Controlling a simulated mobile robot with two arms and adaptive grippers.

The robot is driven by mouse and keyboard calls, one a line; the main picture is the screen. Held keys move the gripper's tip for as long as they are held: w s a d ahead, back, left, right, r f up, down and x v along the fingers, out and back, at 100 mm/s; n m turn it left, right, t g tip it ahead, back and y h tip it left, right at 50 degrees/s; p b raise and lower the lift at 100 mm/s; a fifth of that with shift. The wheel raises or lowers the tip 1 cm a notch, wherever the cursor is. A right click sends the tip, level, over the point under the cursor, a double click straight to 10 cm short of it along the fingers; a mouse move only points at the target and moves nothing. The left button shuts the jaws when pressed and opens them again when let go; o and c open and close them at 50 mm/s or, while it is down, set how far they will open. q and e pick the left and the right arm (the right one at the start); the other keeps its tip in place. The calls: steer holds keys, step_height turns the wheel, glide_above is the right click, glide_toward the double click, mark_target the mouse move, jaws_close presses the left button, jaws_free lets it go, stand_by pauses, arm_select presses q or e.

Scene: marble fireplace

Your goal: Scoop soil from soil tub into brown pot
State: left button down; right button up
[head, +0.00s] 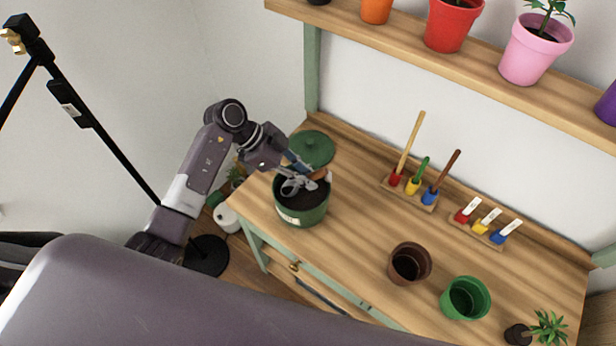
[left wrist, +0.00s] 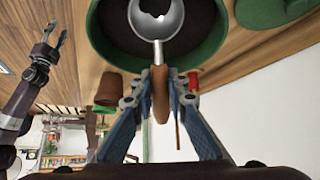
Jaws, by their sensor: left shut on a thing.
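The green soil tub (head: 302,217) stands at the left end of the bench, with dark soil inside. My left gripper (head: 299,167) is over it, shut on the wooden handle of a metal scoop (head: 298,187). In the left wrist view, the handle (left wrist: 160,92) is between the fingers and the scoop head (left wrist: 157,20) is over the tub's soil. I cannot tell how much soil is in it. The brown pot (head: 410,263) stands upright to the right, near the front edge. My right gripper (left wrist: 54,38) shows in the left wrist view, open and apart from the objects.
A green lid (head: 314,147) lies behind the tub. A green pot (head: 465,298) and a small plant (head: 548,329) are right of the brown pot. Tool holders (head: 411,190) stand along the back. The bench between tub and brown pot is clear.

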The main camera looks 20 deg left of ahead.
mark_target(324, 169)
arm_select(q)
step_height(324, 169, down, 3)
steer(key=b, duration=0.3)
step_height(324, 169, up, 4)
steer(key=p, duration=0.2)
steer(key=shift+d+f+p, duration=0.1)
steer(key=shift+f+p, duration=0.15)
steer(key=shift+p, duration=0.05)
steer(key=r+p, duration=0.2)
steer(key=p, duration=0.1)
steer(key=d+r+y+p, duration=0.1)
steer(key=r+p, duration=0.1)
steer(key=p, duration=0.1)
steer(key=r+y+p, duration=0.1)
steer(key=r+p, duration=0.1)
steer(key=p, duration=0.1)
steer(key=shift+w+d+r+p, duration=0.15)
steer(key=shift+d+r+p, duration=0.15)
steer(key=shift+p, duration=0.1)
steer(key=shift+w+d+r+g+y, duration=0.1)
steer(key=shift+d+r+g+y, duration=0.15)
steer(key=shift+y, duration=0.45)
steer(key=shift+d+f+y, duration=0.1)
steer(key=shift+d+y, duration=0.1)
steer(key=shift+y, duration=0.2)
steer(key=shift+w+d+r+g+y, duration=0.1)
steer(key=shift+d+r+g+y, duration=0.2)
steer(key=shift+y, duration=0.5)
arm_select(e)
step_height(324, 169, up, 9)
